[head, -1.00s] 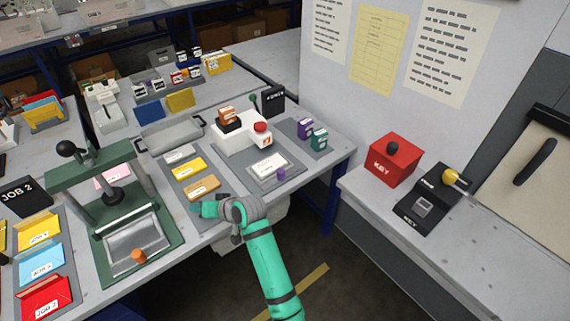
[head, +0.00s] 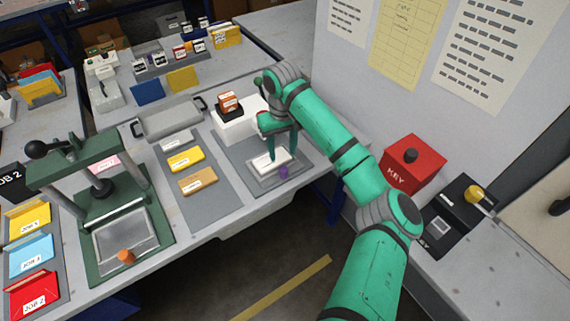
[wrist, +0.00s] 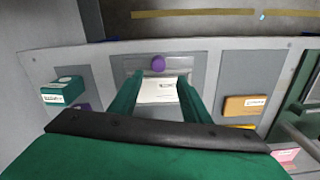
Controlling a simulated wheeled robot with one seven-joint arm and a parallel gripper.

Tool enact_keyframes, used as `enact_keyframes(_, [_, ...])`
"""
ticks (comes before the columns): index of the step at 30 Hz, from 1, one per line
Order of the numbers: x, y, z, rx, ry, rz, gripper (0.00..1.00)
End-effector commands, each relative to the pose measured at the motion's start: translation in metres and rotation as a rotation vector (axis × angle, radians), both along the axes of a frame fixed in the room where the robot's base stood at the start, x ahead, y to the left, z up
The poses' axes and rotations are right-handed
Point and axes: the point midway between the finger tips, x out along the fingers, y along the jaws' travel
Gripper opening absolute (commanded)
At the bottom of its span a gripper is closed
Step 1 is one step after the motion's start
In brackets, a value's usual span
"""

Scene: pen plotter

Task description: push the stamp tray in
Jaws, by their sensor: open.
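The stamp tray (head: 262,181) is a pale grey plate sticking out in front of the white stamp machine (head: 235,127). A white card (head: 267,163) lies on it, and a purple knob (head: 284,172) stands at its front edge. The wrist view shows the knob (wrist: 158,63) just beyond the fingertips and the card (wrist: 158,90) between the fingers. My gripper (head: 282,157) points down over the tray with its two green fingers apart and nothing held. I cannot tell whether the fingertips touch the card or tray. My gripper hides part of the machine.
Yellow (head: 186,159) and orange (head: 198,180) cards lie on a grey mat to the left. A green press (head: 120,240) stands farther left. A red key box (head: 412,163) is on the right bench. The wrist view shows a green box (wrist: 62,91) beside the tray.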

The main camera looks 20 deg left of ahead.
Motion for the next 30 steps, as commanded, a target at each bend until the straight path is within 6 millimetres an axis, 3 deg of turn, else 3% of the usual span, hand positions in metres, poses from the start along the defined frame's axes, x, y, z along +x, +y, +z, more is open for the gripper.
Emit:
enact_keyframes(5, [0.001,-0.004,-0.013,-0.008,0.003,-0.004,0.43])
enact_keyframes(19, [0.001,-0.003,-0.090,-0.006,0.002,-0.003,0.43])
enact_keyframes(30, [-0.001,0.002,-0.107,-0.004,0.000,0.005,0.43])
